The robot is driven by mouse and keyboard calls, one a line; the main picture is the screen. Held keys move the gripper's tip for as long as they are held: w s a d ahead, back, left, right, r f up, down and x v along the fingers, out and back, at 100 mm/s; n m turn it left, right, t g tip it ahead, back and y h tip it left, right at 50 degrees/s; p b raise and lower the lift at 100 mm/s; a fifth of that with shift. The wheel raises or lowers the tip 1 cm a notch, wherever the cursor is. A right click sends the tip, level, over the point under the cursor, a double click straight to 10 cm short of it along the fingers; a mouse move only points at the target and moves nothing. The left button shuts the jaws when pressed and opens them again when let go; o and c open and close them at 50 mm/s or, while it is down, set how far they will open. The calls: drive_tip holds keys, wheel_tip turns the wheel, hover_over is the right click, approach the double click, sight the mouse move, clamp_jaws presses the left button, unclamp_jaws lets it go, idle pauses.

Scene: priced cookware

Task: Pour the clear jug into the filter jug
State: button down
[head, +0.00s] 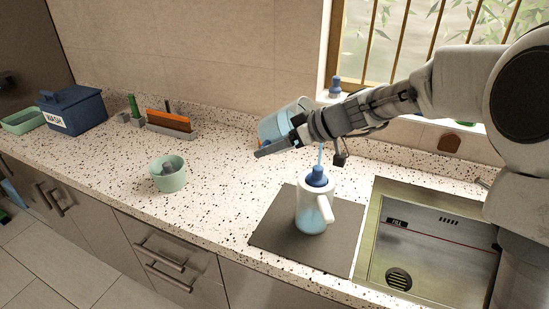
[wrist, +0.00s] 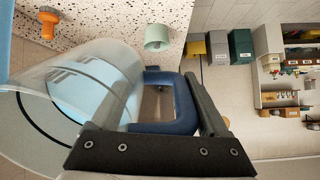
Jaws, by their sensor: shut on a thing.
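The clear jug (head: 278,124) is held tilted above the counter, with light blue liquid inside. My gripper (head: 276,146) is shut on its blue handle (wrist: 178,105), seen close in the wrist view. A thin blue stream (head: 321,156) falls from the jug's side of my gripper towards the filter jug (head: 311,206). The filter jug stands upright on a dark mat, with a blue top (head: 317,176) and a white handle facing right. Blue liquid shows in its lower part. My gripper and wrist hide the clear jug's spout in the head view.
The dark mat (head: 273,232) lies left of the sink (head: 425,249). A green cup (head: 168,174) stands to the left on the speckled counter. A blue box (head: 74,110) and an orange-topped holder (head: 170,121) stand further back. A blue-topped bottle (head: 335,87) stands at the window.

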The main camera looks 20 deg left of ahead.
drive_tip(key=y+b, duration=0.1)
drive_tip(key=b, duration=0.1)
drive_tip(key=y+b, duration=0.1)
drive_tip(key=b, duration=0.2)
drive_tip(key=shift+f, duration=0.4)
drive_tip(key=y+b, duration=0.1)
drive_tip(key=b, duration=0.4)
drive_tip(key=t+y+b, duration=0.1)
drive_tip(key=b, duration=0.5)
drive_tip(key=shift+d+f+y, duration=0.15)
drive_tip(key=shift+f+y, duration=0.15)
drive_tip(key=shift+f, duration=0.05)
drive_tip(key=y+b, duration=0.1)
drive_tip(key=b, duration=0.5)
drive_tip(key=d+y+b, duration=0.1)
drive_tip(key=b, duration=0.5)
drive_tip(key=shift+s+f+y, duration=0.1)
drive_tip(key=shift+f+y, duration=0.2)
drive_tip(key=shift+f, duration=0.1)
drive_tip(key=shift+t+b, duration=0.3)
drive_tip(key=shift+b, duration=0.4)
drive_tip(key=shift+s+d+r+y+b, duration=0.1)
drive_tip(key=shift+d+r+y+b, duration=0.2)
drive_tip(key=shift+r+y+b, duration=0.55)
drive_tip(key=shift+d+r+y+b, duration=0.2)
drive_tip(key=shift+d+y+b, duration=0.15)
drive_tip(key=shift+b, duration=0.95)
idle(1.2)
